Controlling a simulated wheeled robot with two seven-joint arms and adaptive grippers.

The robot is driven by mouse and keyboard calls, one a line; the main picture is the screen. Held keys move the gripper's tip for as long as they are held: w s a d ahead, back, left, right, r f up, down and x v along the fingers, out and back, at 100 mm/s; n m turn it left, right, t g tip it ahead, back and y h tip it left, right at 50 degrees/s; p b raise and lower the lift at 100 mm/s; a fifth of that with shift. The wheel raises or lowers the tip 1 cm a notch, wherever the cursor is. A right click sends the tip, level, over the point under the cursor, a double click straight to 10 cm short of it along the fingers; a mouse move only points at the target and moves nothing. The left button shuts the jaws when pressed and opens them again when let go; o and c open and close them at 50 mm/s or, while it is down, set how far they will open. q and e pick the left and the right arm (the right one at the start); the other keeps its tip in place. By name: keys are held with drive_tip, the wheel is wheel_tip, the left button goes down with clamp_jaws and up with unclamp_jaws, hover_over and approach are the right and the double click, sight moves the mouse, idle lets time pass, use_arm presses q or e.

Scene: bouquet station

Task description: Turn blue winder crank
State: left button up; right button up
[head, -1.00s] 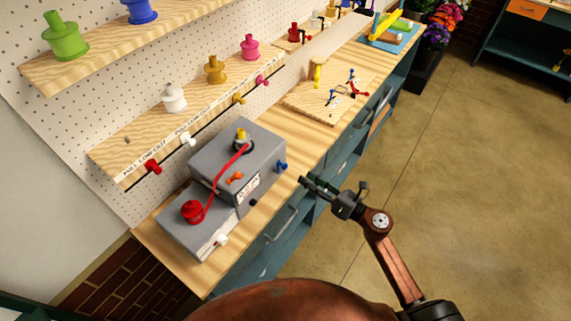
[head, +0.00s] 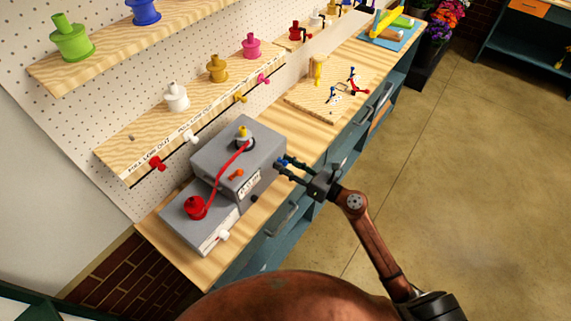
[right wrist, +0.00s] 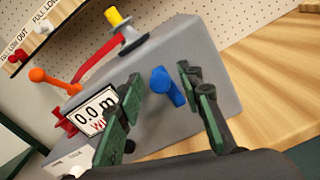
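The winder is a grey box (head: 213,157) on the wooden bench, with a label reading "0.0 m" (right wrist: 100,110). Its blue crank (right wrist: 167,86) sticks out from the side face of the box; in the head view the blue crank (head: 283,161) is partly covered by my fingers. My right gripper (head: 284,171) is at that face. In the right wrist view my right gripper (right wrist: 160,90) has its green-padded fingers apart, with the blue crank between them and gaps on both sides. My left gripper is not in view.
A red ribbon runs from a red spool (head: 195,207) to the yellow-topped post (head: 242,132). An orange lever (right wrist: 55,80) sits on the box. Shelves of coloured spools stand behind. A wooden board (head: 330,96) with small tools lies further along the bench.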

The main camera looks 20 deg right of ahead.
clamp_jaws()
idle(0.3)
drive_tip(key=shift+m, duration=0.3)
